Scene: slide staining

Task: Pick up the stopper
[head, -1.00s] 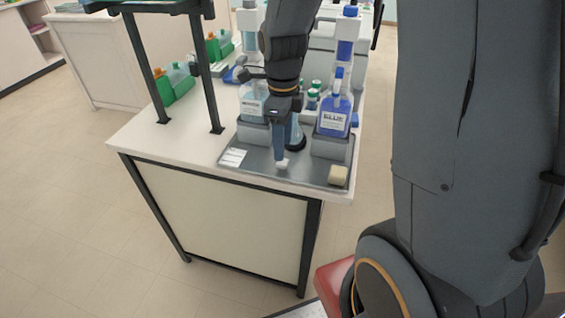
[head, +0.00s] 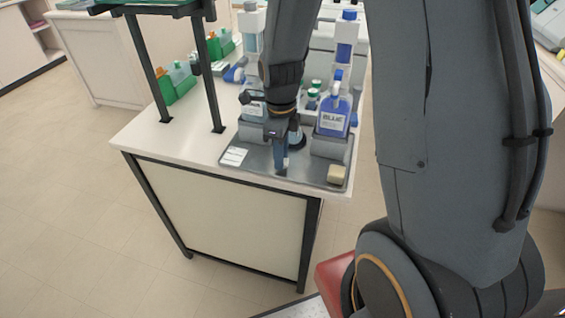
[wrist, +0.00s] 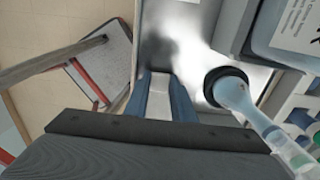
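My gripper (head: 281,165) points down with its blue fingers low over the front of the grey metal tray (head: 309,173). In the wrist view the two blue fingers of my gripper (wrist: 160,92) are a little apart. A pale whitish piece (wrist: 158,103) shows between them, perhaps the stopper; whether the fingers press on it I cannot tell. In the head view the fingers hide this spot. A clear glass vessel with a black rim (wrist: 226,86) is just right of the fingers in the wrist view.
A blue-filled bottle labelled BLUE (head: 334,117) stands on a grey block at the tray's right. A cream block (head: 337,174) lies at the front right corner. A white label card (head: 234,156) is at the front left. Another labelled bottle (wrist: 290,30) is close right.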

